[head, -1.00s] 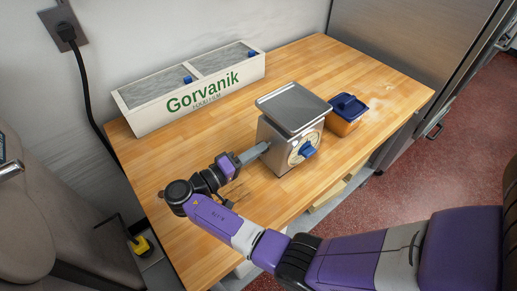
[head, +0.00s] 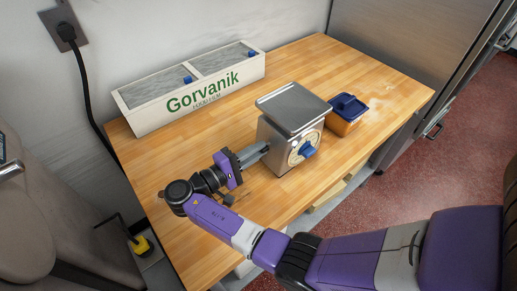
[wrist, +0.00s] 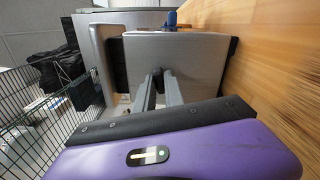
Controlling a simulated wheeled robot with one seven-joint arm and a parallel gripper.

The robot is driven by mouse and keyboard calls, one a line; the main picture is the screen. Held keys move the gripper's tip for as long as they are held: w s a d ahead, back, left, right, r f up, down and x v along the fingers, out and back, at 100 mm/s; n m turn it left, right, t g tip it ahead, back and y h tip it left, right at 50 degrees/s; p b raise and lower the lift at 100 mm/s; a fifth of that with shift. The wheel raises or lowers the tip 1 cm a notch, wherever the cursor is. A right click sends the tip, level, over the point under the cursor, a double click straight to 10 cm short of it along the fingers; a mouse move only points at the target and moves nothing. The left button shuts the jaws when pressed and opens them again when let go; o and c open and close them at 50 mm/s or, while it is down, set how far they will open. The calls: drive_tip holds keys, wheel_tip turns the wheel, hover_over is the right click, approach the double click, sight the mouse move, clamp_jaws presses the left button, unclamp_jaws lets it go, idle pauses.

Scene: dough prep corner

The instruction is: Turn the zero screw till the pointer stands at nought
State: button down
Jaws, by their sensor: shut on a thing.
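A steel scale (head: 272,133) with a flat pan (head: 293,107) stands upright on the table. Its pale round dial (head: 293,157) has a blue knob (head: 308,150) in front; the pointer and marks are too small to read. My gripper (head: 266,146) reaches the scale's left side. In the wrist view, my gripper (wrist: 160,75) has its two fingers close together against the scale's plain side panel (wrist: 190,60), shut on a small part. I take that part for the zero screw, but the fingertips hide it.
A white two-part box (head: 190,103) lettered Gorvanik stands at the back left. An orange tub with a blue lid (head: 348,106) stands right of the scale. The wooden table (head: 170,160) is clear at left, with a floury patch at right.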

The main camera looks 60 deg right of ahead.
drive_tip(key=c, duration=1.3)
unclamp_jaws()
drive_tip(key=shift+c, duration=0.2)
drive_tip(key=shift+a, duration=0.1)
drive_tip(key=b+v, duration=0.1)
drive_tip(key=v, duration=0.5)
